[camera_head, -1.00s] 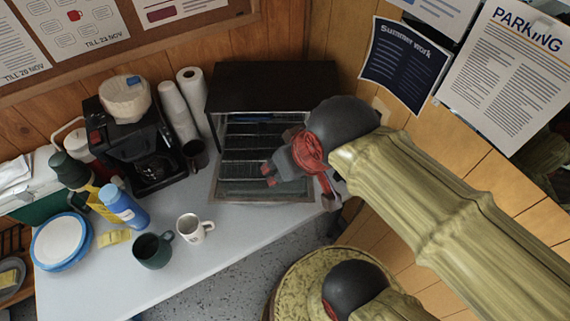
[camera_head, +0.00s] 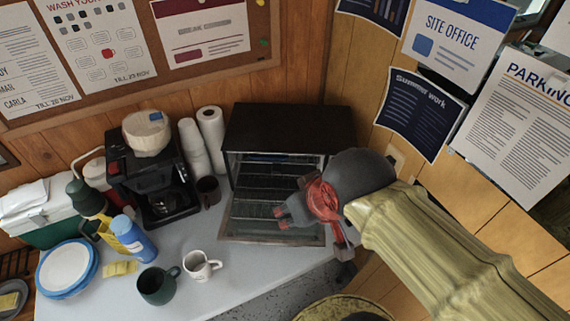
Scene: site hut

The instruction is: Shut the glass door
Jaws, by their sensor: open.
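The glass door (camera_head: 270,228) belongs to a dark toaster oven (camera_head: 288,128) at the back right of the table. The door is open, folded down in front of the oven, with its frame low over the table. The wire racks inside the oven show. My gripper (camera_head: 281,217) is open and empty, in front of the right half of the oven opening and over the door in the picture. My red and grey wrist hides the right side of the opening and part of the door. I cannot tell whether the fingers touch the door.
A white mug (camera_head: 201,266) and a dark green mug (camera_head: 157,285) stand left of the door. A dark cup (camera_head: 208,190), paper rolls (camera_head: 211,135) and a coffee maker (camera_head: 155,175) stand left of the oven. A wooden wall is close on the right.

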